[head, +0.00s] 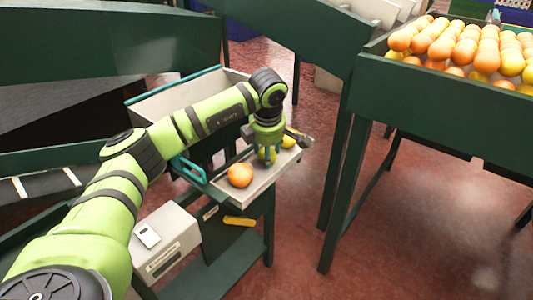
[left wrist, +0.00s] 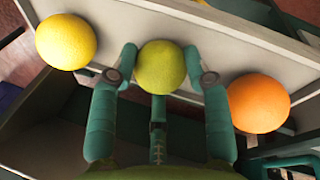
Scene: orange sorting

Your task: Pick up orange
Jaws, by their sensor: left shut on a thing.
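My left gripper (head: 266,148) is shut on a yellow-green orange (left wrist: 160,66), with a teal finger on each side of it in the left wrist view. That fruit (head: 268,156) is partly hidden by the gripper in the head view. It is at the pale tray (head: 262,196); I cannot tell whether it touches the tray. A deep orange fruit (head: 240,175) lies to its left in the head view and to its right in the left wrist view (left wrist: 258,103). A yellow fruit (left wrist: 66,41) lies on the other side. My right gripper is not in view.
A green bin (head: 440,105) heaped with several oranges (head: 465,45) stands at the right. A grey-white trough (head: 165,107) with a teal edge adjoins the tray behind my arm. A white box (head: 165,245) stands front left. The red floor between tray and bin is clear.

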